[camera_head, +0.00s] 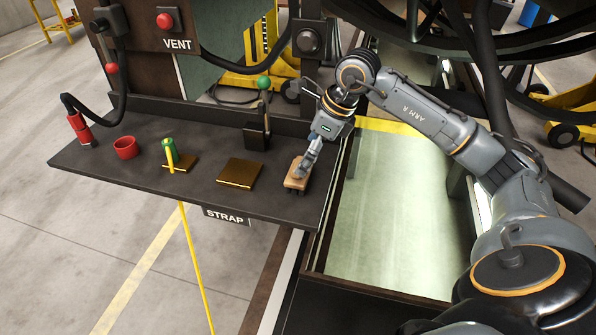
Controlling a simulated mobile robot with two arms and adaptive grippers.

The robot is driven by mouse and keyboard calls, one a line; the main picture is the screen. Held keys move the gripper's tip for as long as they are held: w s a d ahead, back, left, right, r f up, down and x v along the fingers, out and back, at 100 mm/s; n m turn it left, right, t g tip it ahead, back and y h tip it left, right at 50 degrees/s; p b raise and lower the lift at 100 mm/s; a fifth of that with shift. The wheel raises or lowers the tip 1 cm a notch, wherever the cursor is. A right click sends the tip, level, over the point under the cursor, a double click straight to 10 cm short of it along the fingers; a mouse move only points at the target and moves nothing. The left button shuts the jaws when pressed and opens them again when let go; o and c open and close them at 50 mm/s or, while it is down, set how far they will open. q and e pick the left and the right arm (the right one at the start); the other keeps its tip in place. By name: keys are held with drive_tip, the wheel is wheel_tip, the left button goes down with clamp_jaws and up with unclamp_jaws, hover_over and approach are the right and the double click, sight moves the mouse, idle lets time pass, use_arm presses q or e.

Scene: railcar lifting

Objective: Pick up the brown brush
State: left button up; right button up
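The brown brush (293,184) lies near the right end of the dark shelf, with a light brown wooden top and dark bristles below. My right gripper (304,168) comes in from the right and points down over the brush, its fingertips at the top of it. The fingers look close together and overlap the brush in this view. I cannot tell whether they are closed on it. The brush appears to rest at shelf level. My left gripper is not in view.
An open pale-green-floored bay (395,215) lies to the right.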

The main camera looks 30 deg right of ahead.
sight(299, 162)
drive_tip(key=shift+p+x, duration=1)
drive_tip(key=shift+x, duration=0.1)
drive_tip(key=p+x, duration=0.1)
drive_tip(key=x, duration=0.2)
drive_tip(key=shift+w, duration=0.1)
drive_tip(key=shift+f, duration=0.2)
drive_tip(key=c, duration=1.1)
drive_tip(key=shift+w+d+r, duration=0.1)
drive_tip(key=shift+r, duration=0.25)
wheel_tip(299, 162, up, 9)
drive_tip(key=b, duration=0.3)
drive_tip(key=shift+f, duration=0.2)
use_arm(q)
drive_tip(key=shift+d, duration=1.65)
use_arm(e)
drive_tip(key=shift+r, duration=0.45)
